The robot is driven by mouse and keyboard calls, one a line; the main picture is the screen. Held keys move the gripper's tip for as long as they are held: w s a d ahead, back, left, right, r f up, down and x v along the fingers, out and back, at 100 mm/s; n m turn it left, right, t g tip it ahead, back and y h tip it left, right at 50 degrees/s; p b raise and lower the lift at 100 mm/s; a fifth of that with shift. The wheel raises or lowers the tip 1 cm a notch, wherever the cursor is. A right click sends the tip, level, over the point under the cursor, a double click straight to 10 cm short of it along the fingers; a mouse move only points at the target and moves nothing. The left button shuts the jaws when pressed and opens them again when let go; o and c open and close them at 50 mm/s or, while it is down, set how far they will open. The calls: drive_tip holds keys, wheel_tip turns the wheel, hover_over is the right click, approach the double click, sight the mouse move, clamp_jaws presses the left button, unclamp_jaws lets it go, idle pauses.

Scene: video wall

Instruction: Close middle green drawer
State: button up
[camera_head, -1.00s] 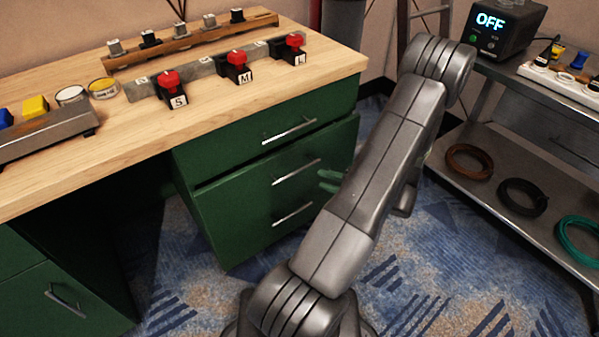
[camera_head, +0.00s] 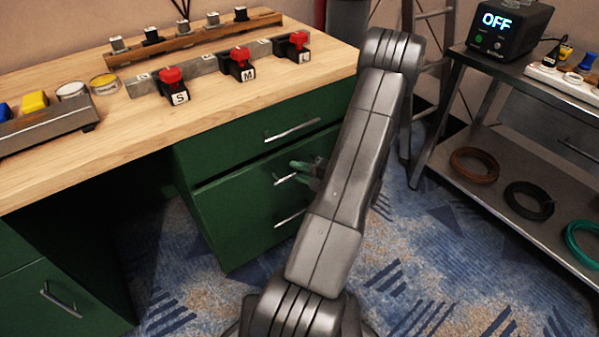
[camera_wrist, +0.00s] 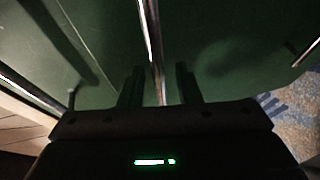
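The middle green drawer (camera_head: 235,205) is in the desk's right cabinet. Its front and upper edge stand out a little from the top drawer (camera_head: 235,146). Its silver bar handle (camera_head: 283,179) is partly hidden by my gripper (camera_head: 303,172) in the head view. In the wrist view, this handle (camera_wrist: 152,45) runs between the two fingers of my gripper (camera_wrist: 159,84). The fingers are apart, with a gap on each side of the bar. I cannot tell whether they touch the drawer front.
The top drawer's handle (camera_head: 292,131) is above, and a lower handle (camera_head: 290,217) below. The wooden desktop (camera_head: 130,135) overhangs the drawers. A metal shelf cart (camera_head: 480,178) stands right. Patterned carpet (camera_head: 430,260) is clear between.

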clamp_jaws()
drive_tip(key=w+a, duration=0.1)
drive_tip(key=w+p, duration=0.1)
drive_tip(key=shift+w+a+p, duration=0.3)
drive_tip(key=shift+a, duration=0.1)
drive_tip(key=shift+o, duration=0.6)
unclamp_jaws()
drive_tip(key=shift+w, duration=0.1)
drive_tip(key=shift+a, duration=0.1)
drive_tip(key=shift+r, duration=0.1)
drive_tip(key=p+v, duration=0.2)
drive_tip(key=v, duration=1.2)
drive_tip(key=shift+p, duration=0.4)
